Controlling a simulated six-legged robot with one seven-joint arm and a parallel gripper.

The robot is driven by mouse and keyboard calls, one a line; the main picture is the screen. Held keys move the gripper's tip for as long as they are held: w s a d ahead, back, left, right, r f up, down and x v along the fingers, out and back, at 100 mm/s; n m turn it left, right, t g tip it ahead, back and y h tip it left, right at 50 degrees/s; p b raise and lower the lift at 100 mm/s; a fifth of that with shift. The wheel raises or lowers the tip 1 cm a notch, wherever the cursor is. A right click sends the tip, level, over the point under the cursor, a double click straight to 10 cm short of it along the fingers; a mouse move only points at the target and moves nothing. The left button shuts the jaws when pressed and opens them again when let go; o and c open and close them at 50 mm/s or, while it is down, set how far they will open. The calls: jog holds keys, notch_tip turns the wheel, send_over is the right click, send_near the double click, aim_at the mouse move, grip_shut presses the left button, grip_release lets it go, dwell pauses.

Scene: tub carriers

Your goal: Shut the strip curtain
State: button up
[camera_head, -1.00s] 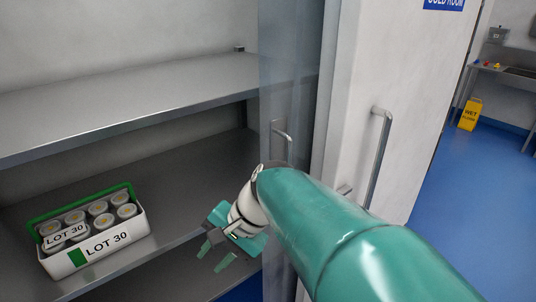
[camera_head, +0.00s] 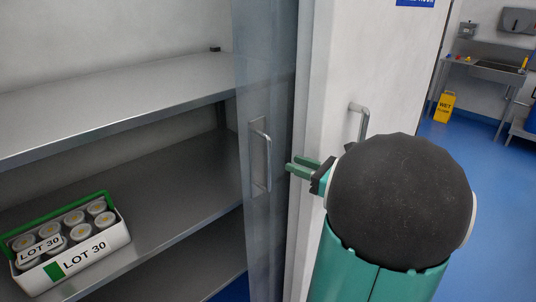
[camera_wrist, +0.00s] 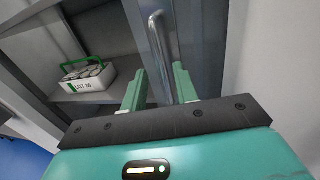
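The strip curtain (camera_head: 280,90) is a translucent grey panel gathered at the right side of the shelf opening, leaving most of the shelves uncovered. Its upright metal handle (camera_head: 266,160) faces the room; the handle also shows in the wrist view (camera_wrist: 160,45). My gripper (camera_head: 296,166) is just right of the handle in the head view, fingers pointing left towards it. In the wrist view my gripper (camera_wrist: 160,85) is open, its two green fingers apart, with the handle bar running down between them, nearer the right finger. I cannot tell whether they touch; nothing is gripped.
A white tub (camera_head: 75,250) marked LOT 30, with a green handle and several round lidded items, stands on the middle shelf (camera_head: 170,195). A white door (camera_head: 385,60) with its own metal handle (camera_head: 361,118) is at right. A yellow wet-floor sign (camera_head: 444,106) stands beyond on blue floor.

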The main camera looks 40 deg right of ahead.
jog(key=x, duration=0.9)
jog(key=shift+w+a, duration=0.15)
jog(key=shift+w, duration=0.05)
grip_shut()
